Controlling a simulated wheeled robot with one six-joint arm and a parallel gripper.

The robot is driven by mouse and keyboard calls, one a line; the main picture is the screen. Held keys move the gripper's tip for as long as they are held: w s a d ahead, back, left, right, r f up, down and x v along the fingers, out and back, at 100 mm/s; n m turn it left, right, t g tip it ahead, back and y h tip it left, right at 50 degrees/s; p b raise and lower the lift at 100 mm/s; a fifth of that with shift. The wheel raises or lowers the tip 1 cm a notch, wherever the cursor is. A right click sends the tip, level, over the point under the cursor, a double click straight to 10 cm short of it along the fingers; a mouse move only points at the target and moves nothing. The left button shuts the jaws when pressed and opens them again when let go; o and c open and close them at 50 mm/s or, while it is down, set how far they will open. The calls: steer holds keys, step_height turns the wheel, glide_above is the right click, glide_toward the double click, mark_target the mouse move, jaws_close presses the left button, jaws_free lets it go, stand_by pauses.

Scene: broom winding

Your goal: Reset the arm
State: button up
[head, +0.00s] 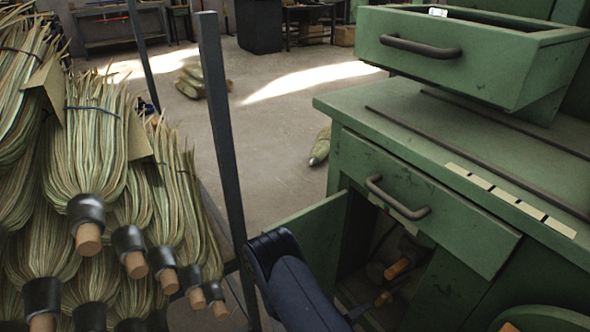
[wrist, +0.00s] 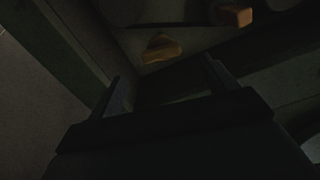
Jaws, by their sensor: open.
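My gripper (wrist: 166,85) shows in the dim wrist view as two dark fingers standing well apart. Nothing shows between them. Green panels like those of the cabinet surround the fingers in that view. Two orange-brown pieces (wrist: 162,47) (wrist: 232,15) lie beyond the fingertips. In the head view my dark blue arm link (head: 292,285) is at the bottom middle, beside the open lower compartment of the green cabinet (head: 440,190). Two orange handles (head: 397,268) (head: 384,299) show inside that compartment.
The cabinet's open door (head: 312,232) stands close to my arm. A closed drawer (head: 425,205) is above the compartment, and an upper drawer (head: 470,60) is pulled out. A metal post (head: 222,130) and stacked brooms (head: 95,150) are on the left. Bare floor (head: 270,130) lies behind.

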mark_target(378, 301)
steer(key=b+x, duration=0.2)
steer(key=x, duration=0.7)
steer(key=shift+w+d, duration=0.2)
steer(key=shift+d, duration=0.05)
steer(key=shift+s+a+m, duration=0.1)
steer(key=shift+a+m, duration=0.05)
steer(key=shift+m, duration=0.75)
steer(key=m+b, duration=0.1)
steer(key=m, duration=0.5)
steer(key=shift+r+b, duration=0.15)
steer(key=shift+b, duration=0.25)
steer(key=m+b, duration=0.1)
steer(key=m, duration=0.3)
steer(key=shift+s, duration=0.1)
steer(key=m+b, duration=0.1)
steer(key=m, duration=0.3)
steer(key=shift+r, duration=0.1)
steer(key=shift+s+a, duration=0.25)
steer(key=shift+s, duration=0.05)
